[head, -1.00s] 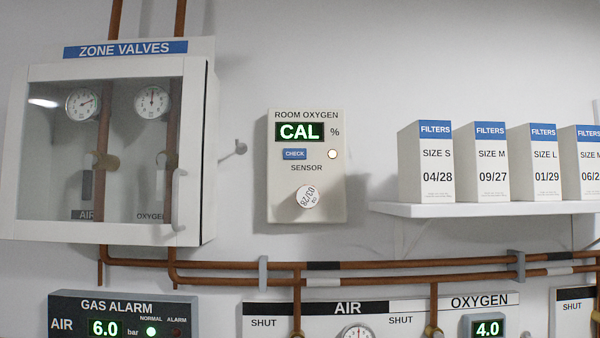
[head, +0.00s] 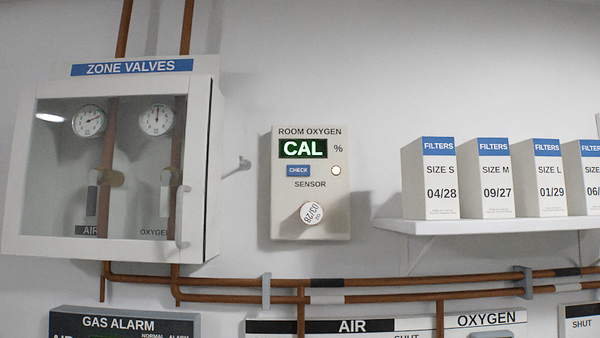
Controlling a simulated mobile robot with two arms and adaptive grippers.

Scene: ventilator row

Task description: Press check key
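The blue CHECK key (head: 298,170) is on the front of the white room oxygen monitor (head: 285,215) on the wall, in the middle of the head view. The green display (head: 303,149) above the key reads CAL, with a % sign beside it. A small pale-lit round lamp (head: 336,170) is right of the key. A round white sensor cap (head: 312,213) marked 03/28 sticks out below the word SENSOR. Nothing covers the key. Neither of my grippers is in view.
A glass-fronted zone valves cabinet (head: 205,235) hangs at left, with a wall hook (head: 244,163) beside it. A white shelf (head: 480,226) with filter boxes (head: 429,178) is at right. Copper pipes (head: 400,288) and a gas alarm panel (head: 125,322) lie below.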

